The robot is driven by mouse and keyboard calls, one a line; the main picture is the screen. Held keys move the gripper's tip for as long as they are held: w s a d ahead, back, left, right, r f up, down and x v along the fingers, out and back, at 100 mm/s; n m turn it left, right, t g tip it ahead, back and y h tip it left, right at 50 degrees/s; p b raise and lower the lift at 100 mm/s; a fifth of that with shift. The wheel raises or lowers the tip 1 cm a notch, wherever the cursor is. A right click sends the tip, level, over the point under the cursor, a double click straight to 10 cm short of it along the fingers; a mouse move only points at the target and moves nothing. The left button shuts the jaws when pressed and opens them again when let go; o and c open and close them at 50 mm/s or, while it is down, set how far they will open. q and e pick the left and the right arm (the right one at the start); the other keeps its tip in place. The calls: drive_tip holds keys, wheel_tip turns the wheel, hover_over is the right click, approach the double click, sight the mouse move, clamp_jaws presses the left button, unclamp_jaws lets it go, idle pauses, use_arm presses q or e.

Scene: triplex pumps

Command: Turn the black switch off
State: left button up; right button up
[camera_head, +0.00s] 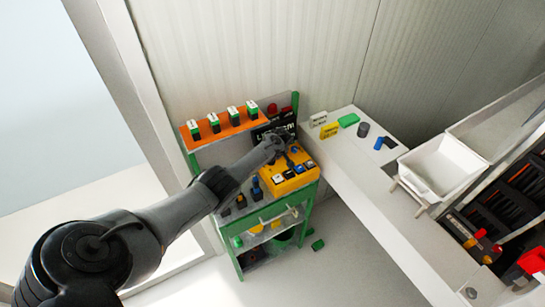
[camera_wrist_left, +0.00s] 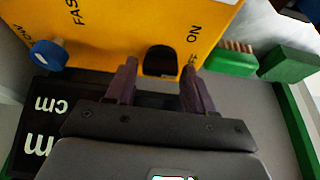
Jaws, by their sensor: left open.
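The yellow control box (camera_head: 298,177) stands on top of the green-framed cart in the head view. In the left wrist view the yellow panel (camera_wrist_left: 110,40) carries a black switch (camera_wrist_left: 160,59) with "ON" printed beside it, and a blue knob (camera_wrist_left: 47,54) near "FAST". My left gripper (camera_wrist_left: 159,78) is open, with one fingertip on each side of the black switch. I cannot tell whether the fingers touch it. In the head view my left gripper (camera_head: 281,148) is over the back part of the yellow box and hides part of it. My right gripper is not in view.
An orange shelf (camera_head: 232,127) with several white-and-green switches stands behind. The black display with "cm" markings (camera_wrist_left: 45,125) lies close to the gripper. A white bench (camera_head: 360,165) with small blocks and a white tray (camera_head: 443,168) stand to the right.

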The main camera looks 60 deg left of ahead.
use_arm(q)
drive_tip(key=shift+d+r+p, duration=0.15)
drive_tip(key=shift+r+p, duration=0.2)
drive_tip(key=shift+r, duration=0.1)
drive_tip(key=p+v, duration=0.2)
drive_tip(key=v, duration=0.7)
drive_tip(key=shift+d+r+p, duration=0.2)
drive_tip(key=shift+r+p, duration=0.1)
drive_tip(key=shift+r, duration=0.05)
